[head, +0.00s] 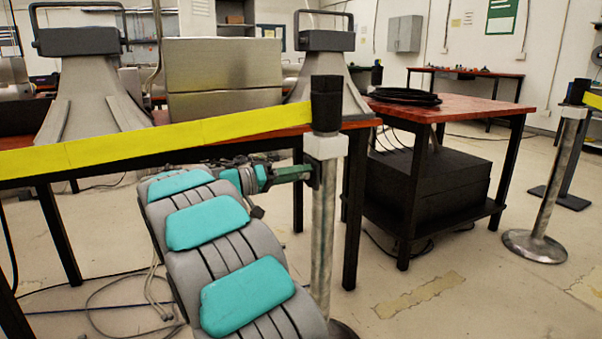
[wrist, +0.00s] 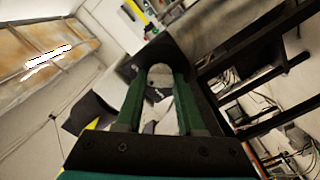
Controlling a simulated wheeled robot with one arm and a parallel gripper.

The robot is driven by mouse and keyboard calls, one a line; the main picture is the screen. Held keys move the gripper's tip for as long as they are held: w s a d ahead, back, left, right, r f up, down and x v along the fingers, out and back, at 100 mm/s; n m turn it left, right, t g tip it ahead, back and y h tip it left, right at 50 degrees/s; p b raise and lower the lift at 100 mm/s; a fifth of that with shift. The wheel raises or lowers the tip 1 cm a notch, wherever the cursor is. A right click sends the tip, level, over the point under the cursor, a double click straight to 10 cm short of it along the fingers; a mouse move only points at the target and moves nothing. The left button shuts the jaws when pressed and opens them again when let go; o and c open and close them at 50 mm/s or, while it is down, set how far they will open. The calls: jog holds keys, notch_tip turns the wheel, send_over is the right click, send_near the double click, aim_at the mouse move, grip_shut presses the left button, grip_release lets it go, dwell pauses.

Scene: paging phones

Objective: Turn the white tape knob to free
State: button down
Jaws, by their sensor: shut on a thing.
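The near metal post (head: 323,230) has a black head (head: 326,103) with a white collar (head: 325,147) under it. A yellow tape (head: 160,142) runs from the head to the left. My gripper (head: 308,172) reaches the post from the left, just below the collar. In the wrist view, its green fingers (wrist: 160,82) close around a pale, rounded piece (wrist: 160,74), which looks like the white knob. The black part of the post shows close behind it. The fingers hide most of the knob, and its turned angle cannot be read.
A red-topped table (head: 470,113) with a coiled black cable stands right of the post. Another table with two large grey machines stands behind the tape. A second post (head: 555,180) stands at the far right. Cables lie on the floor, which is open at front right.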

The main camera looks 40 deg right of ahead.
jog(key=n+p, duration=0.3)
jog(key=p, duration=0.1)
jog(key=shift+r+n, duration=0.15)
jog(key=shift+n, duration=0.25)
jog(key=n+p, duration=0.5)
jog(key=p, duration=0.1)
jog(key=n+p, duration=0.5)
jog(key=p, duration=0.1)
jog(key=shift+f+n, duration=0.25)
jog(key=shift+n, duration=0.15)
jog(key=shift+f+n+p, duration=0.15)
jog(key=shift+n+p, duration=0.4)
jog(key=shift+n, duration=0.2)
jog(key=shift+f+n+p, duration=0.15)
jog(key=shift+n+p, duration=0.4)
jog(key=shift+n, duration=0.2)
jog(key=shift+f, duration=0.1)
jog(key=c, duration=0.5)
grip_release()
